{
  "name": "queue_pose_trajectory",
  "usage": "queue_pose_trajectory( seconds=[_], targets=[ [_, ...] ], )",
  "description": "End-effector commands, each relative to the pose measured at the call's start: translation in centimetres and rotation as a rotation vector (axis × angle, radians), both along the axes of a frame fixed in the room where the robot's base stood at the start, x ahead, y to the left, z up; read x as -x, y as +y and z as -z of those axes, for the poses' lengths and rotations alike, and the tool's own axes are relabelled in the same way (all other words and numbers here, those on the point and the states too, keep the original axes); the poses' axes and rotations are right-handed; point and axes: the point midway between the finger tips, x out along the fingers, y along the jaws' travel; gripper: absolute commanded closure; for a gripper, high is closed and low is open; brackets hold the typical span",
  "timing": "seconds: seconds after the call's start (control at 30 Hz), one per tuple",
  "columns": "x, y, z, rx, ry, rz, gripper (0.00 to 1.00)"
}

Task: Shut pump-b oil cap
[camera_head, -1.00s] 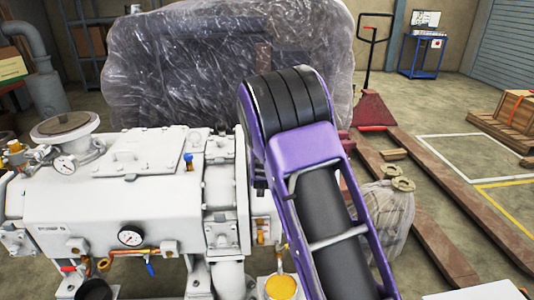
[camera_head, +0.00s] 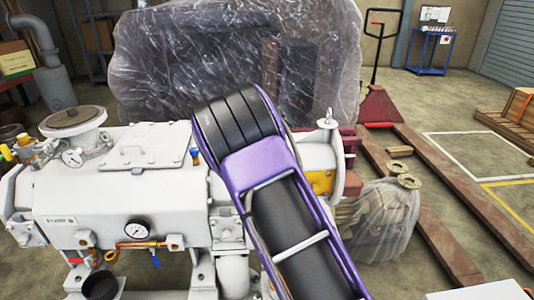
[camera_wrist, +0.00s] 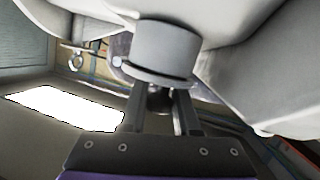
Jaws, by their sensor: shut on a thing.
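My gripper (camera_wrist: 160,112) shows in the wrist view, with its two dark fingers shut on a small dark rounded knob. The knob lies against a grey round flanged piece (camera_wrist: 165,52), which appears to be the oil cap at its port; the exact seam cannot be made out. Large pale pump surfaces surround it. In the head view my purple arm covers the gripper and the cap. The white pump (camera_head: 90,200) stands at the left, with a round gauge (camera_head: 136,230) on its front.
A plastic-wrapped bulk (camera_head: 190,60) stands behind the pump. A red pallet jack (camera_head: 378,108) and its long forks lie to the right, beside a wrapped bundle (camera_head: 385,220). A wooden crate (camera_head: 518,110) is at the far right. Open floor lies right of the forks.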

Motion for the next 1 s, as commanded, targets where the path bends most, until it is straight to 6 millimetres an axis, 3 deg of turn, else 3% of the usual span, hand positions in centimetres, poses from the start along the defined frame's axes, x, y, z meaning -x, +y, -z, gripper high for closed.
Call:
queue_pose_trajectory(
  seconds=[0.2, 0.23, 0.4, 0.77, 1.0],
  targets=[
    [0.0, 0.1, 0.1, 0.000, 0.001, -0.002, 1.00],
    [0.0, 0.1, 0.1, 0.000, 0.001, -0.002, 0.67],
    [0.0, 0.0, 0.1, 0.000, 0.001, -0.001, 0.40],
    [0.4, 0.1, -0.1, -0.001, 0.000, -0.001, 0.40],
    [4.1, 1.0, -1.3, -0.003, 0.002, -0.002, 0.40]
  ],
)
